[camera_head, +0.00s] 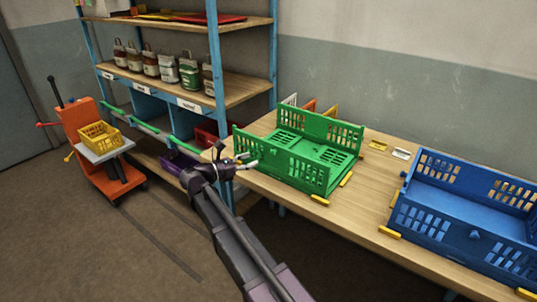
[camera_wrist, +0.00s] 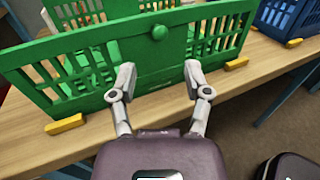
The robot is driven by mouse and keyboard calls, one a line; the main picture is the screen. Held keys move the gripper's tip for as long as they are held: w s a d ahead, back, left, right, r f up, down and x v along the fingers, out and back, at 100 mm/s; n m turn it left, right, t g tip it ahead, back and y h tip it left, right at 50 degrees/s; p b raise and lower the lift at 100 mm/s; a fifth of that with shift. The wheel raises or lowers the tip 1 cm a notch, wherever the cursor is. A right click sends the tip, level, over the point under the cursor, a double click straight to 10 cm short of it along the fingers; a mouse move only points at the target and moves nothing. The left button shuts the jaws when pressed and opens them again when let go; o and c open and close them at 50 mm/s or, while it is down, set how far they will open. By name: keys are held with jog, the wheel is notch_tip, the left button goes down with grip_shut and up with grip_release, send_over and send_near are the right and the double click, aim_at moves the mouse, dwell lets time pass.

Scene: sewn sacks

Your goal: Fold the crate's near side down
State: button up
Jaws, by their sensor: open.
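The green crate (camera_head: 318,158) sits on the wooden table. Its near side (camera_head: 280,166) stands upright, as does its far side; the short ends look low, and I cannot tell how they lie. In the wrist view the near side (camera_wrist: 88,68) fills the upper picture, with a round green knob (camera_wrist: 159,33) at its top middle. My gripper (camera_wrist: 160,76) is open and empty, its two fingers apart just in front of this side, below the knob. In the head view my gripper (camera_head: 252,161) is by the near side's outer face. Contact with it cannot be told.
Yellow blocks (camera_head: 320,200) sit on the table by the crate's corners. A blue crate (camera_head: 465,215) stands to the right. Shelves with bottles (camera_head: 168,68) are at the back left. An orange cart (camera_head: 85,140) with a yellow basket stands on the floor.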

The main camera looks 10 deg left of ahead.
aim_at(271, 153)
jog(key=x, duration=0.7)
jog(key=shift+w+d, duration=0.15)
jog(key=shift+c, duration=0.2)
grip_shut()
